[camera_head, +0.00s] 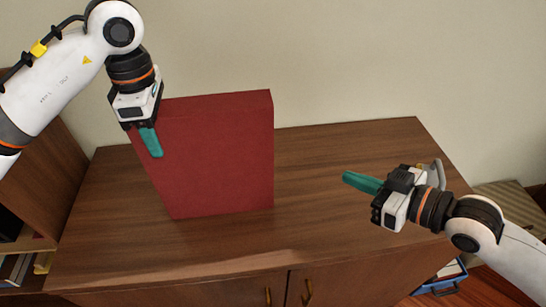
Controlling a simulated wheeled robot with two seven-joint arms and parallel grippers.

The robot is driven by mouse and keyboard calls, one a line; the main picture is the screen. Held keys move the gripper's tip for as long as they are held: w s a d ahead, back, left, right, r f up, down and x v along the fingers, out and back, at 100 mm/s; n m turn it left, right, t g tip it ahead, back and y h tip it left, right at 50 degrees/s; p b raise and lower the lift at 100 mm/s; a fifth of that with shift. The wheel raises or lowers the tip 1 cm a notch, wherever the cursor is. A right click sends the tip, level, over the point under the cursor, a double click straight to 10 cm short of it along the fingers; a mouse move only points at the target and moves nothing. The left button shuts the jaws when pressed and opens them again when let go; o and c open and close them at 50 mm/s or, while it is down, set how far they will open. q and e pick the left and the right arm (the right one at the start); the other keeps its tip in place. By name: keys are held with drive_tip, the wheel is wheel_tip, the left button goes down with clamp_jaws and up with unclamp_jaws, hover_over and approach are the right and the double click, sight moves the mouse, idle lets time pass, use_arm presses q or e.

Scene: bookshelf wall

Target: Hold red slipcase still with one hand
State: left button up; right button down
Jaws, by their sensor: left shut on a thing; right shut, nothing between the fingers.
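The red slipcase (222,155) stands upright on the wooden cabinet top, with its broad red face toward me. My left gripper (151,142) is at the slipcase's upper left edge, pointing down. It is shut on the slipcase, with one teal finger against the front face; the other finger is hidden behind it. My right gripper (359,182) is to the right of the slipcase, clear of it, with its teal fingers pointing left toward it. It is shut and empty.
The wooden cabinet top (345,225) is bare around the slipcase. Two door handles (307,292) show at its front. A shelf with books (18,268) is at the lower left. A blue crate (442,279) and a striped box (510,204) are at the right.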

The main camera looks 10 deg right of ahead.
use_arm(q)
drive_tip(key=shift+f, duration=0.2)
idle(0.6)
drive_tip(key=o, duration=1.3)
drive_tip(key=shift+c, duration=0.2)
drive_tip(key=shift+r, duration=0.1)
drive_tip(key=shift+r, duration=0.15)
